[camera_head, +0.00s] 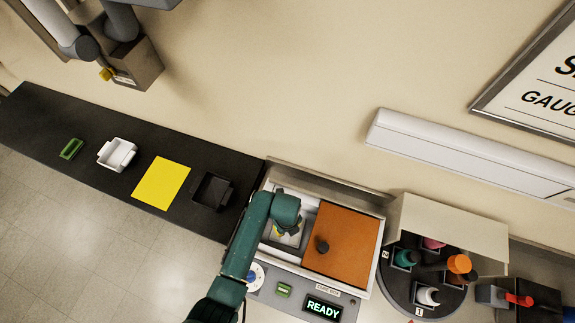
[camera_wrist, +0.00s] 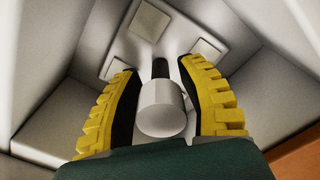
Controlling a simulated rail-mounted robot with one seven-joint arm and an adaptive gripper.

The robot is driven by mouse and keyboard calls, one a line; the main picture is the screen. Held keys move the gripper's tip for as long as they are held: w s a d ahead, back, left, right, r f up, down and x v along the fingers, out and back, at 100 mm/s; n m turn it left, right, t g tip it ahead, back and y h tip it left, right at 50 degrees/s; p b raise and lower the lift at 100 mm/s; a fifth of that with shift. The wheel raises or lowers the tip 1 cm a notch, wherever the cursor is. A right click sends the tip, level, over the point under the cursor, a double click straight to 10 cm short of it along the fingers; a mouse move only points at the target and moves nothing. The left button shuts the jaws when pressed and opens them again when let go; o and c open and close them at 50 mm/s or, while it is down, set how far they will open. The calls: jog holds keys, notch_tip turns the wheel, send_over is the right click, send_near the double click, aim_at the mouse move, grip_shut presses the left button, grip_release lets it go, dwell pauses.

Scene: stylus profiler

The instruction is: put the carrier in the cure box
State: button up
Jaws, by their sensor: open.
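The cure box (camera_head: 268,188) is a white open-topped box with an orange lid (camera_head: 342,245) over its right part; its left part is open. My gripper (camera_head: 283,232) reaches down into that open part. In the wrist view what looks like the carrier (camera_wrist: 190,22), a pale plate with square pads, lies inside the white walls. A dark stem with a white cylindrical knob (camera_wrist: 162,108) rises from it. My open yellow fingers (camera_wrist: 160,72) stand on either side of the knob, with small gaps visible. The carrier's near part is hidden by the knob and my gripper.
The box front has a green READY display (camera_head: 323,308) and a dial (camera_head: 256,276). A black bench at left holds a yellow sheet (camera_head: 160,184), a white tray (camera_head: 117,154), a dark tray (camera_head: 211,191) and a green piece (camera_head: 71,149). A bottle carousel (camera_head: 420,295) stands right.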

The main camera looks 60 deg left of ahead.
notch_tip(320, 180, up, 12)
jog(key=shift+r+p, duration=0.1)
jog(key=shift+p, duration=0.45)
